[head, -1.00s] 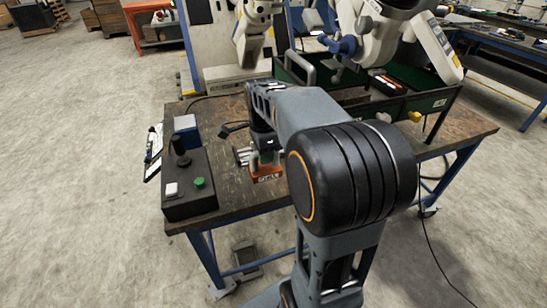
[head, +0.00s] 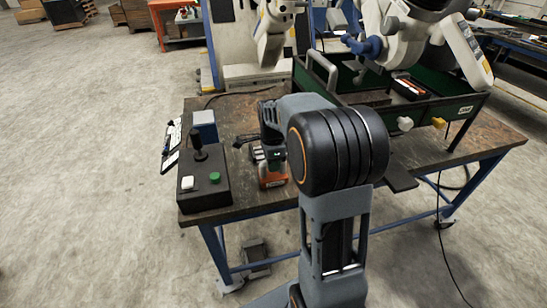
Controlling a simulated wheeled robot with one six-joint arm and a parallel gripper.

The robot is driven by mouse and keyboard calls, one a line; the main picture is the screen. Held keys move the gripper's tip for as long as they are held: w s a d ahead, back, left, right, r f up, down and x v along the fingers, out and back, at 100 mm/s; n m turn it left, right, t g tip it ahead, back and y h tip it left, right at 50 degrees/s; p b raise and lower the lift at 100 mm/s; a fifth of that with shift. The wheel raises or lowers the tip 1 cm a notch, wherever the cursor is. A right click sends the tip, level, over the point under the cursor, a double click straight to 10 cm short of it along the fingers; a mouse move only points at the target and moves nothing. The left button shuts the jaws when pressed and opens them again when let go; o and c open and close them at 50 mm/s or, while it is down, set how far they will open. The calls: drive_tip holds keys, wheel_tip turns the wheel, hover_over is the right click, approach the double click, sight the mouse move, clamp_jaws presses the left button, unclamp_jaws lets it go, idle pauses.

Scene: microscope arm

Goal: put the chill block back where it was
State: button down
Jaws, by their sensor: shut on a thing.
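My gripper (head: 272,153) points down over the front left part of the workbench, partly hidden by my own arm. It is shut on a small orange block with pale markings (head: 272,178), which I take for the chill block. The block hangs under the fingers, close above or on the bench top; I cannot tell which. A small silvery metal piece (head: 256,154) lies on the bench just left of and behind the block.
A dark control box (head: 203,188) with a joystick and green button stands left of the block. Behind it is a blue-and-white box (head: 204,122). A green-walled tray (head: 455,108) and white machine arms fill the back right.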

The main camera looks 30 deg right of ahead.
drive_tip(key=shift+f, duration=0.35)
drive_tip(key=shift+f, duration=0.15)
drive_tip(key=c, duration=0.9)
unclamp_jaws()
drive_tip(key=shift+f, duration=0.1)
